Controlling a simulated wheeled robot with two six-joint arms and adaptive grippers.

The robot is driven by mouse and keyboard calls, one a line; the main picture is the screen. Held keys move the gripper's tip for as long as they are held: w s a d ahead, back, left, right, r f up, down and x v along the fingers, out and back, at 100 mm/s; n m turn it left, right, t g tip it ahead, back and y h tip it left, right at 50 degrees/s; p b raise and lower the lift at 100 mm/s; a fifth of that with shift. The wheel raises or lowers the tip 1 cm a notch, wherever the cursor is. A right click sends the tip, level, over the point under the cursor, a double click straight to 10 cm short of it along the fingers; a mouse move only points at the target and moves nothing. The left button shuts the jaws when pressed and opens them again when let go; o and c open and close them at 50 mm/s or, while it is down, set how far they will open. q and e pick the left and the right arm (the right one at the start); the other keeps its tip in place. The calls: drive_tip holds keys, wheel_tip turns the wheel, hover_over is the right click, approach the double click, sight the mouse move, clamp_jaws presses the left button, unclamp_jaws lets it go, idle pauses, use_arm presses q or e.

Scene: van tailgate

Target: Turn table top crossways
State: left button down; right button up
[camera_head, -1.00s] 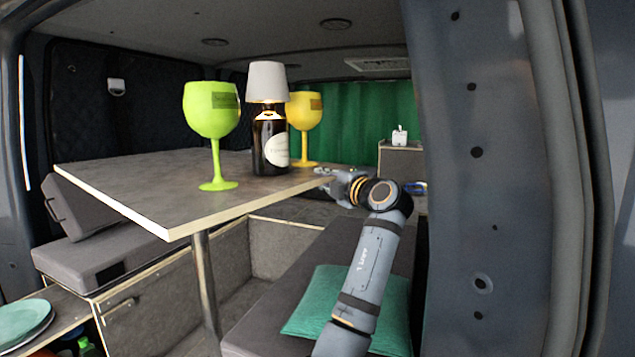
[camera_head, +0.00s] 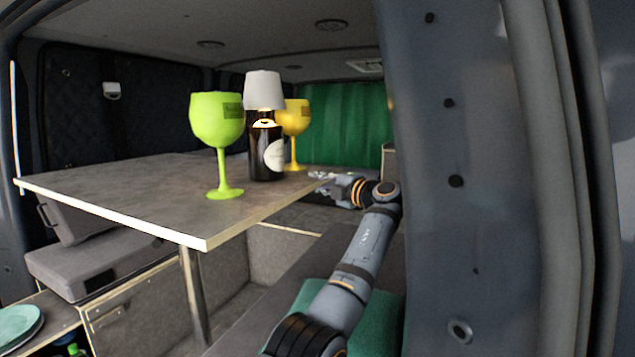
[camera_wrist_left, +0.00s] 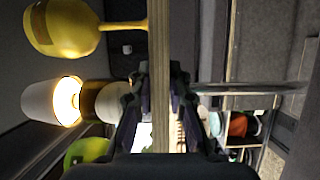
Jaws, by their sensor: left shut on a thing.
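The grey table top (camera_head: 120,190) with a pale edge stands on a metal post (camera_head: 194,295) inside the van. My left gripper (camera_head: 322,178) is at its right-hand edge, partly hidden by my wrist. In the left wrist view the fingers (camera_wrist_left: 157,95) are shut on the table top's edge (camera_wrist_left: 159,45), one on each face. A green goblet (camera_head: 217,125), a dark bottle with a lit lampshade (camera_head: 266,150) and a yellow goblet (camera_head: 294,118) stand upright on the table top. My right gripper is out of view.
A grey bench with a green cushion (camera_head: 310,305) lies below my left arm. Another seat cushion (camera_head: 90,262) is at left, near stacked plates (camera_head: 18,325). The van's door pillar (camera_head: 455,200) stands close at right.

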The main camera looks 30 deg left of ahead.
use_arm(q)
drive_tip(key=c, duration=1.3)
unclamp_jaws()
drive_tip(key=v, duration=0.7)
drive_tip(key=shift+s+d, duration=0.1)
drive_tip(key=shift+d, duration=0.1)
